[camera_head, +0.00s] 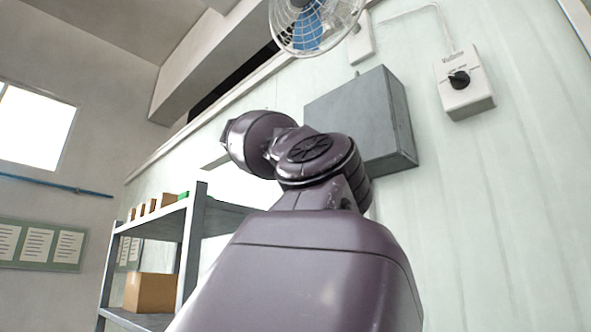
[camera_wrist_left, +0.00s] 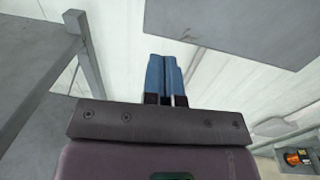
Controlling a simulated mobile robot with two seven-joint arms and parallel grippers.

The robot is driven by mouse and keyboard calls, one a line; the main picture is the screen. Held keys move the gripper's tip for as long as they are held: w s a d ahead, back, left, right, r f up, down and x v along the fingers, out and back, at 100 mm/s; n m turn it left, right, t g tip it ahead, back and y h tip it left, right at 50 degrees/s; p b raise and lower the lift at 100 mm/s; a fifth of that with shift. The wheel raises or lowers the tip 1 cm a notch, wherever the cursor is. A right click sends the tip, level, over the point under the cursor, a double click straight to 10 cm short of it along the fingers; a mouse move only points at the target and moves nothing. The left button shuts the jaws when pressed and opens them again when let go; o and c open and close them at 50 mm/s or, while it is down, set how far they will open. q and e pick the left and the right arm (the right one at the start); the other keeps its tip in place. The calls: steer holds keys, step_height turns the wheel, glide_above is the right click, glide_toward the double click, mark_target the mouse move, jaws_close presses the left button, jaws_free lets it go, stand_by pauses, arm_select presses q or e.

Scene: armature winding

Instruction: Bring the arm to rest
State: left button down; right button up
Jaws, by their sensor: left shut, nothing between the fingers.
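My left gripper (camera_wrist_left: 164,75) shows in the left wrist view, its two blue fingers together with nothing between them. It is in the air, clear of any object, in front of the pale wall. In the head view a dark purple arm of mine rises from the bottom middle and bends to the left; its gripper is hidden. My right gripper is in neither view.
A grey metal shelf (camera_head: 195,235) with cardboard boxes (camera_head: 151,293) stands left of the arm. A grey wall box (camera_head: 350,120), a switch box (camera_head: 465,85) and a fan (camera_head: 315,22) are on the wall. A small orange part (camera_wrist_left: 297,158) shows lower right in the wrist view.

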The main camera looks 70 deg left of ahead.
arm_select(q)
steer(key=v, duration=0.5)
steer(key=shift+s+a+b, duration=0.1)
steer(key=shift+a+b, duration=0.15)
steer(key=shift+b, duration=0.1)
